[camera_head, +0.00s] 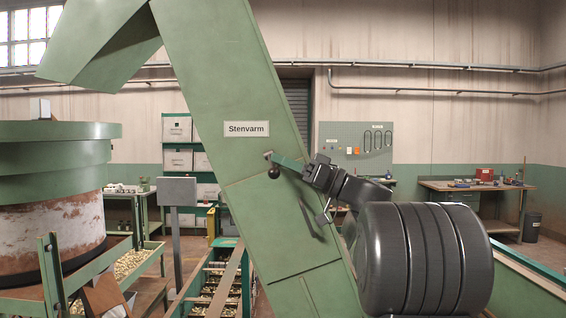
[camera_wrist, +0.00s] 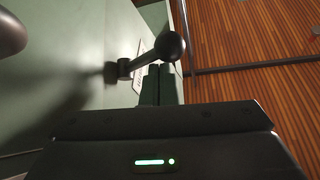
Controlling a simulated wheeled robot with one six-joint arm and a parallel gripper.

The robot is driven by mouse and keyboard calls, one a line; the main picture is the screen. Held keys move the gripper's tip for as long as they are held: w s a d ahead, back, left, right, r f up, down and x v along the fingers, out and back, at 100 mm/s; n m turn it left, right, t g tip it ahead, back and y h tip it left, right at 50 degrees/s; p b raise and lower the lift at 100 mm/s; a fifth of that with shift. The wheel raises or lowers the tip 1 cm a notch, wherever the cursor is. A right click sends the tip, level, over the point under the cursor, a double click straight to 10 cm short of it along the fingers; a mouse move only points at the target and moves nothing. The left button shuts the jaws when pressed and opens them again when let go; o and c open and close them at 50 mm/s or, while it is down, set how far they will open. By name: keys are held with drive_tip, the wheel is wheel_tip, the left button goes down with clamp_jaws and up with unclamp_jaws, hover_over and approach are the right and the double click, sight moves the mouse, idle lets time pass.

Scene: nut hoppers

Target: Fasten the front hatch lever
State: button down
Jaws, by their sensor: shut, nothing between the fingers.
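The front hatch (camera_head: 275,215) is a flat green panel on the sloping green chute marked "Stenvarm". Its lever is a short dark arm with a black ball knob (camera_head: 274,173), near the hatch's upper edge. In the head view the knob hangs just below the lever's mount. In the wrist view the lever (camera_wrist: 125,68) stands out from the green face and ends in the ball knob (camera_wrist: 170,46). My gripper (camera_head: 273,157) is shut and empty, its fingertips close beside the lever. The wrist view shows the fingertips (camera_wrist: 162,70) just by the knob; I cannot tell whether they touch.
A large green-rimmed rusty hopper (camera_head: 55,205) stands at the left, with a grey panel on a post (camera_head: 177,192) beside it. Bins of nuts lie low between hopper and chute. A workbench (camera_head: 470,187) stands at the back right, with open floor before it.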

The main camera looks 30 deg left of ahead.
drive_tip(key=b+v, duration=0.1)
drive_tip(key=v, duration=1.2)
drive_tip(key=shift+d+b, duration=0.3)
drive_tip(key=shift+d, duration=0.05)
drive_tip(key=shift+a, duration=0.1)
